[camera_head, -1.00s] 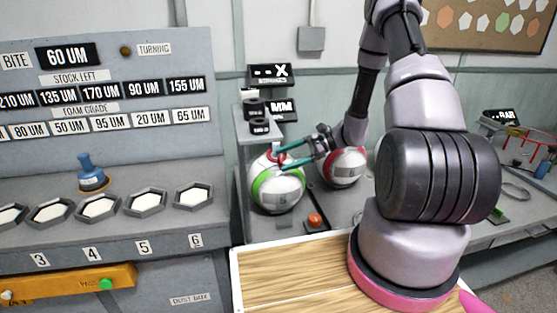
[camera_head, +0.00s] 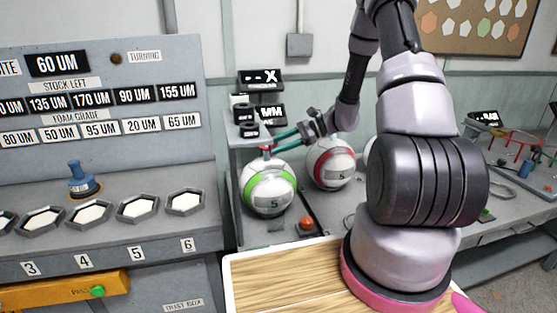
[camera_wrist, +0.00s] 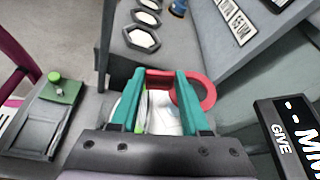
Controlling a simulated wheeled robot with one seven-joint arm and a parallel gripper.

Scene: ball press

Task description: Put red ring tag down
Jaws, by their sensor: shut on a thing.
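The red ring tag (camera_wrist: 207,92) is in my gripper; its flat tab spans between the two teal fingertips in the wrist view. In the head view only a small bit of red (camera_head: 265,150) shows at the tips. My gripper (camera_wrist: 160,77) is shut on the tag and is close above the white ball with a green band (camera_head: 268,190). This ball also shows between and below the fingers in the wrist view (camera_wrist: 165,122). I cannot tell whether the tag touches the ball.
A white ball with a red band (camera_head: 330,163) stands just right. Dark cylinders sit on a grey ledge beside a display (camera_head: 270,114) behind the gripper. An orange-red button (camera_head: 306,222) is in front. The panel with hexagonal wells (camera_head: 138,208) stands left; the wooden board (camera_head: 285,275) is clear.

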